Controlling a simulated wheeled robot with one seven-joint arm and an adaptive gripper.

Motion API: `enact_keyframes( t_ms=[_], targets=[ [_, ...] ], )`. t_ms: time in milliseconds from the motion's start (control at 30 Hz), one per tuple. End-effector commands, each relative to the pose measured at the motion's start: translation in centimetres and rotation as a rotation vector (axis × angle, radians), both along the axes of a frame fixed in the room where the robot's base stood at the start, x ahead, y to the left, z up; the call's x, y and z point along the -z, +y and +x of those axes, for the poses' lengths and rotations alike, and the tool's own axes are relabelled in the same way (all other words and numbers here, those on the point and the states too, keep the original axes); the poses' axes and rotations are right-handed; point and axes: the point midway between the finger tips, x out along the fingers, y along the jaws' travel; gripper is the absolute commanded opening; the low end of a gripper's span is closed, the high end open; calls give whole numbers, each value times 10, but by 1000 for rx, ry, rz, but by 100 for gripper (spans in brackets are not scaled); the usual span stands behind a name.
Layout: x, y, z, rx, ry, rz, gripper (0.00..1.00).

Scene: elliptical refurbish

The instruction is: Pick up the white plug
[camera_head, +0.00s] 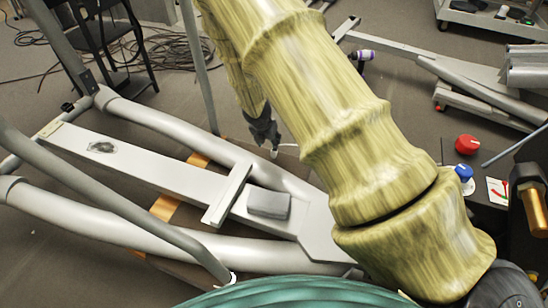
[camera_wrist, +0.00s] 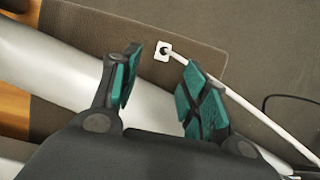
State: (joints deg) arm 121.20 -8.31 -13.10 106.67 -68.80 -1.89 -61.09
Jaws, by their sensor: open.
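The white plug (camera_wrist: 158,56) shows in the wrist view as a small white square piece with a dark hole. It lies on a brown board (camera_wrist: 110,30), and a white cable or rod runs from near it to the lower right. My gripper (camera_wrist: 160,75) is open, with its green-padded fingers apart. In the picture, the plug appears just beyond the gap between the fingertips, and nothing is between them. In the head view my gripper (camera_head: 263,138) points down beside the grey machine frame, and a small white bit shows at its tip.
A grey tubular exercise-machine frame (camera_head: 160,180) lies beside my gripper, with a grey block (camera_head: 268,203) on it. A thick silver tube (camera_wrist: 60,75) passes close to the left finger. A red button (camera_head: 467,144) and a blue knob (camera_head: 463,172) are at the right.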

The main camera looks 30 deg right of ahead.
Motion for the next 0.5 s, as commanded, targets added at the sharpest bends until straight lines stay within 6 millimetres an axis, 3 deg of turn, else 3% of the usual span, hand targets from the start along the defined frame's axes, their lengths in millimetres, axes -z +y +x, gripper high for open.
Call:
enact_keyframes(
  t_ms=[300, 500],
  targets=[
    [42, -13, 10, 3, 0, 2, 45],
    [49, -16, 12, 2, 1, 1, 45]
  ],
)
